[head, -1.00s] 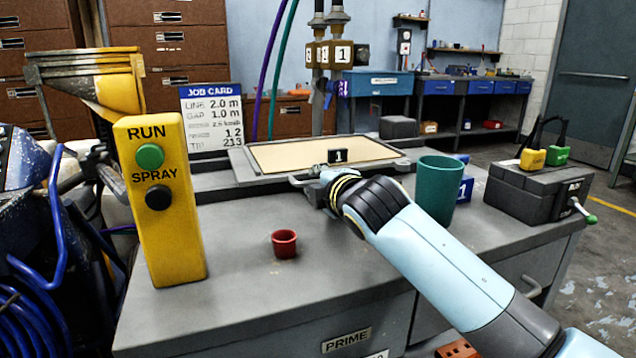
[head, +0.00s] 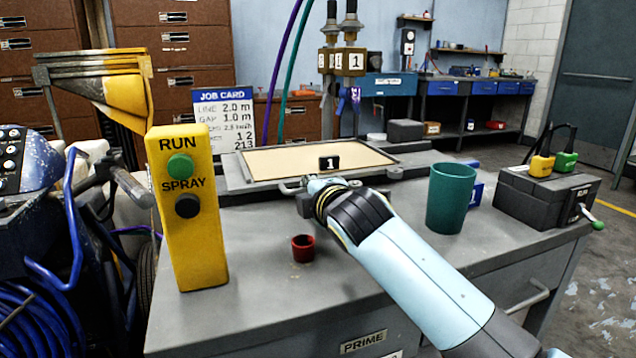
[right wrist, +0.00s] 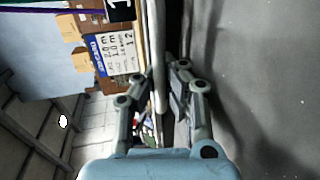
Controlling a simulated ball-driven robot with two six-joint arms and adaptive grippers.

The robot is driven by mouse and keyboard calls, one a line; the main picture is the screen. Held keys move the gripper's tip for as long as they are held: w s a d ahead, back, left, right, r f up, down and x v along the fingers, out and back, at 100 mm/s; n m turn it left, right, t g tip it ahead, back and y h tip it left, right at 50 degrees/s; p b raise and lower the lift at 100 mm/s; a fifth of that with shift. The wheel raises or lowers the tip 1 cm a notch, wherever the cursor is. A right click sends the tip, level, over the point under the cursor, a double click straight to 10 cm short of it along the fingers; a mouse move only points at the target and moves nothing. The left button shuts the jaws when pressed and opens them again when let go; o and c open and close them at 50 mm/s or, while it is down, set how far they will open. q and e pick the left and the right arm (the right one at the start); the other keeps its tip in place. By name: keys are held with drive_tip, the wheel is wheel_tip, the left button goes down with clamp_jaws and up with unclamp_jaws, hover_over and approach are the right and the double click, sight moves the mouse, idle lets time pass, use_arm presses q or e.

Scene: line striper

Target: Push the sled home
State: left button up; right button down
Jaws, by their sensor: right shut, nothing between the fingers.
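A flat framed sled or tray (head: 245,187) with a beige panel lies across the back of the grey bench. A black tag marked 1 (head: 329,163) stands at its front edge. A grey bar handle (head: 289,188) runs along its front left. My right gripper (head: 318,184) is shut and empty, right at this front edge by the handle. In the right wrist view my right fingers (right wrist: 160,82) lie beside a long pale edge; whether they touch it I cannot tell. My left gripper is not in view.
A yellow RUN/SPRAY post (head: 190,235) stands at the bench's left. A small red cup (head: 303,248) sits before the sled. A green cup (head: 450,198) stands close right of my right arm. A black battery box (head: 545,192) is at the right end.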

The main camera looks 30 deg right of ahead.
drive_tip(key=shift+a+f, duration=0.1)
drive_tip(key=shift+a, duration=0.3)
drive_tip(key=shift+d, duration=0.15)
drive_tip(key=shift+d+f, duration=0.1)
drive_tip(key=shift+d, duration=0.1)
drive_tip(key=c, duration=2)
unclamp_jaws()
drive_tip(key=shift+s, duration=0.1)
drive_tip(key=o, duration=0.4)
drive_tip(key=shift+c, duration=0.2)
drive_tip(key=shift+s+a+r, duration=0.15)
drive_tip(key=shift+s+r, duration=0.05)
drive_tip(key=shift+s, duration=0.2)
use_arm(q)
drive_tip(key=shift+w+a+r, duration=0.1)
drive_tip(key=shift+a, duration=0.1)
use_arm(e)
drive_tip(key=v, duration=1.1)
